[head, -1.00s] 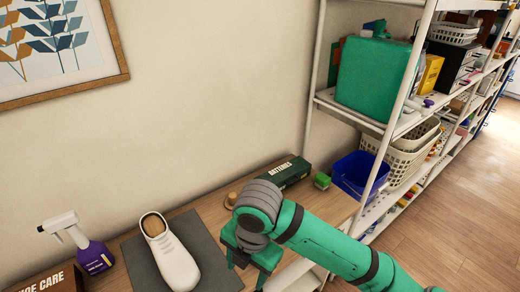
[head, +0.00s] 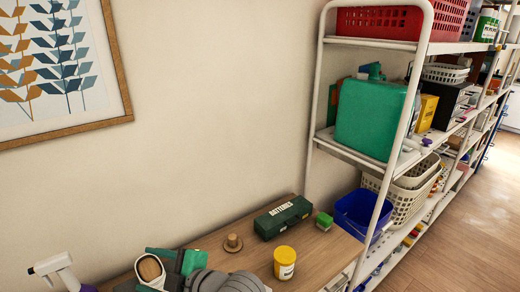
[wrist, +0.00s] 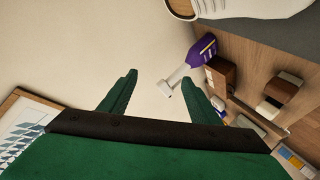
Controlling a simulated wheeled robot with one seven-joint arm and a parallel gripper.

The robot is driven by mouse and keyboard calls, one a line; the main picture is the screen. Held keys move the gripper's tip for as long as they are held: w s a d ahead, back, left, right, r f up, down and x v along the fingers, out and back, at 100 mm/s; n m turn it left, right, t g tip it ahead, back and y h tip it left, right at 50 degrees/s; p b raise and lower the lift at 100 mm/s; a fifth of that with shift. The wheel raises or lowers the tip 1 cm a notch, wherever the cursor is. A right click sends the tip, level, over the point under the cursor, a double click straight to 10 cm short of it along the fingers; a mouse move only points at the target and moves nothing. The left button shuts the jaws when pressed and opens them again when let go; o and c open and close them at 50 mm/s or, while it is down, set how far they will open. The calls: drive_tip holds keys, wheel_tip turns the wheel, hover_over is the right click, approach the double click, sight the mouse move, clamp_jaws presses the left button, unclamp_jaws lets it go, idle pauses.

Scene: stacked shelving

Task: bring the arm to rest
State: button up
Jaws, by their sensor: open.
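My gripper (wrist: 161,88) is open in the wrist view, its two green fingers apart with nothing held between them. The nozzle of a purple and white spray bottle (wrist: 203,48) shows beyond the gap. In the head view, my green gripper (head: 172,262) and grey wrist are at the bottom edge, over the table, partly cut off. The gripper overlaps the white shoe (head: 150,271), of which only the opening part shows. Whether they touch cannot be told. The shoe also shows at the top of the wrist view (wrist: 255,8).
On the wooden table (head: 318,248) stand a yellow jar (head: 285,263), a round wooden piece (head: 232,243), a dark green batteries box (head: 283,217) and a small green block (head: 324,221). A loaded white shelf rack (head: 345,146) stands right. A framed picture (head: 62,70) hangs on the wall.

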drive_tip(key=s+d+f+m+t+h, duration=0.2)
drive_tip(key=d+f+m+t+h, duration=0.1)
drive_tip(key=f+m, duration=0.3)
drive_tip(key=s+d+f+m+t+h, duration=0.3)
drive_tip(key=d+f+m+t, duration=0.1)
drive_tip(key=m, duration=0.4)
drive_tip(key=s+d+f+m+t+h, duration=0.3)
drive_tip(key=d+f+m+h, duration=0.1)
drive_tip(key=d+f+m, duration=0.3)
drive_tip(key=shift+f+m+t, duration=0.3)
drive_tip(key=shift+m+t, duration=0.1)
drive_tip(key=shift+m, duration=0.2)
drive_tip(key=s+d+f+h, duration=0.1)
drive_tip(key=s+d, duration=0.2)
drive_tip(key=s, duration=0.4)
drive_tip(key=s+d+f+g+h, duration=0.1)
drive_tip(key=s+d+f, duration=0.1)
drive_tip(key=s+d, duration=0.2)
drive_tip(key=s+d+f+h, duration=0.1)
drive_tip(key=s+d, duration=0.3)
drive_tip(key=s, duration=0.7)
drive_tip(key=shift+f+n, duration=0.25)
drive_tip(key=shift+n, duration=0.15)
drive_tip(key=c, duration=0.7)
drive_tip(key=shift+o, duration=0.2)
drive_tip(key=shift+a, duration=0.1)
